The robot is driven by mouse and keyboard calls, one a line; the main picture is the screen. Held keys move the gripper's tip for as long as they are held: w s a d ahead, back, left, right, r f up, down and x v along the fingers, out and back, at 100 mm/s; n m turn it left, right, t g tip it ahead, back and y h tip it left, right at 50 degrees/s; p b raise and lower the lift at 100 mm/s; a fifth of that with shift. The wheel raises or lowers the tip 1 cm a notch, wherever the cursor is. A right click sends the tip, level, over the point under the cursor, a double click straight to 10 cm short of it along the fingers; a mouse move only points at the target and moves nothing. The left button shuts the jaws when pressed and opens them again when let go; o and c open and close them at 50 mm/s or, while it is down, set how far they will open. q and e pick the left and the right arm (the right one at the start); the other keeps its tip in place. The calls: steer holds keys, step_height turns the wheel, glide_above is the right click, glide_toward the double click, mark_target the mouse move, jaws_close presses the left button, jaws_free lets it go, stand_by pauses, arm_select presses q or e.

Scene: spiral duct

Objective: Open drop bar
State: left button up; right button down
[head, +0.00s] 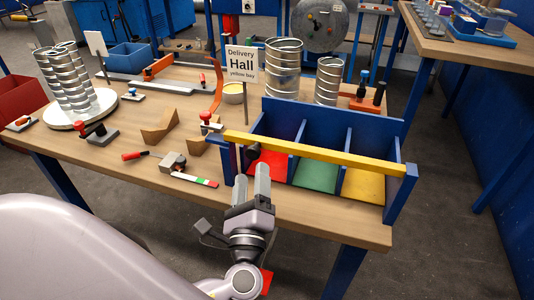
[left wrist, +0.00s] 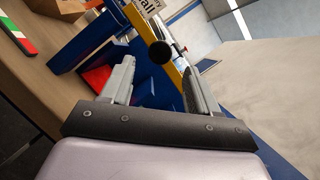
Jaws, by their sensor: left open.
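The yellow drop bar (head: 310,153) lies across the front of a blue rack (head: 399,196) with red, green and yellow bays. It spans from the left post to the right post. In the left wrist view the yellow bar (left wrist: 174,74) shows behind a round black knob (left wrist: 160,52). My left gripper (head: 254,168) is open in front of the red bay, near the bar's left part. In the left wrist view its fingers (left wrist: 160,85) stand apart, with the knob beyond and between them; I see no contact. My right gripper is not in view.
A "Delivery Hall yellow bay" sign (head: 241,62) stands behind the rack's left end. Metal spiral ducts (head: 284,68) stand behind the rack. A red-white-green strip (head: 195,180), a small clamp block (head: 172,162) and wooden wedges (head: 161,128) lie left on the wooden table (head: 120,158).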

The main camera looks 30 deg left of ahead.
mark_target(253, 156)
arm_select(q)
steer(key=p+x, duration=0.1)
steer(key=x, duration=0.6)
steer(key=shift+r, duration=0.1)
jaws_close()
